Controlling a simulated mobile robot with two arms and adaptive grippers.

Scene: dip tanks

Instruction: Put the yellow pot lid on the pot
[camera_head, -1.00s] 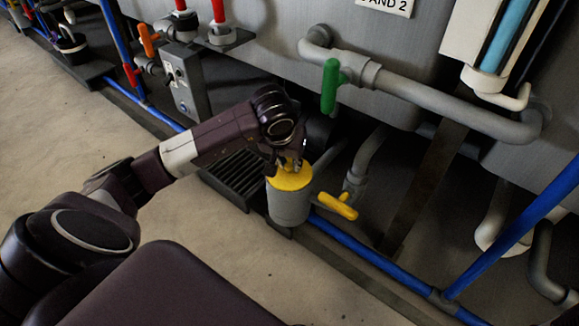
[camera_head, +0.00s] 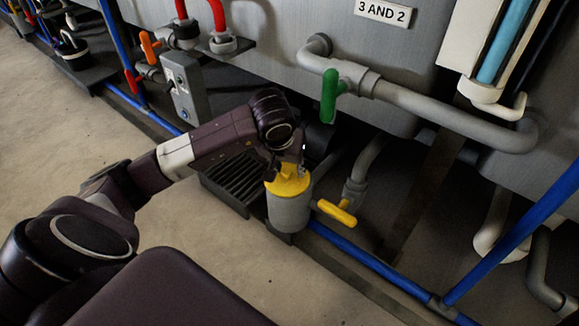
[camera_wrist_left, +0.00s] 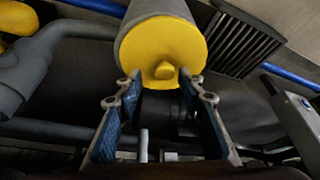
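The yellow pot lid (camera_head: 289,181) sits on top of the grey pot (camera_head: 289,211), covering its mouth. In the left wrist view the lid (camera_wrist_left: 160,50) lies flush against the end of the pot (camera_wrist_left: 150,8), with its small knob (camera_wrist_left: 164,71) towards me. My left gripper (camera_head: 289,171) is just above the lid. In the left wrist view its two fingers (camera_wrist_left: 166,88) are spread on either side of the knob, with a visible gap, and hold nothing. My right gripper is in neither view.
A yellow valve handle (camera_head: 337,211) is close to the right of the pot. A dark grate (camera_head: 238,180) lies left of it. A green valve handle (camera_head: 329,96) and grey pipes (camera_head: 450,115) are above right. A blue pipe (camera_head: 360,250) runs along the floor.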

